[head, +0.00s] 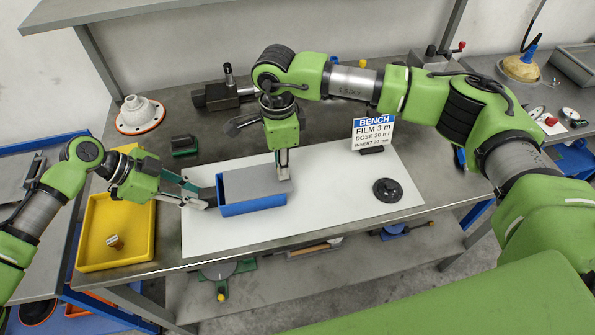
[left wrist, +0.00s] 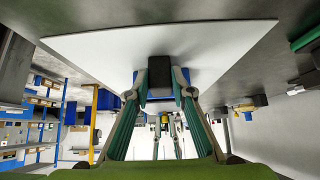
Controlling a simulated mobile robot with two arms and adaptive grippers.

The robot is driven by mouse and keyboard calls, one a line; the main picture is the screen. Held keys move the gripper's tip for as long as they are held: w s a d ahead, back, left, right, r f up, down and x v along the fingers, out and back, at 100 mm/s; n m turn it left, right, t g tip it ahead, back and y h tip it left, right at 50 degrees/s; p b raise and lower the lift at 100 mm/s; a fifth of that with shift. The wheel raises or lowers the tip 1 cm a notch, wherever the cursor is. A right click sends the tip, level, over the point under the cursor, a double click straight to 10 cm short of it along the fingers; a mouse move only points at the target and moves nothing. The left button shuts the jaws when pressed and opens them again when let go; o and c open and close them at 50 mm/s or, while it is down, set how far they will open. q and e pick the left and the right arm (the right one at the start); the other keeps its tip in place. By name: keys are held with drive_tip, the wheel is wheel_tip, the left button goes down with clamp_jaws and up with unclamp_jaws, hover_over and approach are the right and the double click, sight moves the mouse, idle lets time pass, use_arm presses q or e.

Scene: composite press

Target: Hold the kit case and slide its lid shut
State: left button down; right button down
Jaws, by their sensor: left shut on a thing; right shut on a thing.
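The kit case (head: 252,209) is a blue box lying on the white mat, left of the middle in the head view. Its grey lid (head: 248,182) covers most of the top that I can see. My left gripper (head: 205,198) is shut on the dark handle at the case's left end. In the left wrist view that dark handle (left wrist: 160,72) sits between the fingertips (left wrist: 160,88), with blue case parts either side. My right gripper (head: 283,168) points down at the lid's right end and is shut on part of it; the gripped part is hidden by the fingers.
The white mat (head: 335,205) is clear right of the case, up to a black round part (head: 387,190) and a bench sign (head: 373,133). A yellow tray (head: 105,225) with a small brown-and-white item stands left. A dark-green object (head: 184,145) lies behind the case.

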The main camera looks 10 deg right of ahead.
drive_tip(key=shift+a, duration=0.9)
idle(0.3)
drive_tip(key=c, duration=1.9)
unclamp_jaws()
drive_tip(key=shift+d, duration=0.1)
wheel_tip(320, 180, up, 12)
drive_tip(key=shift+r, duration=0.1)
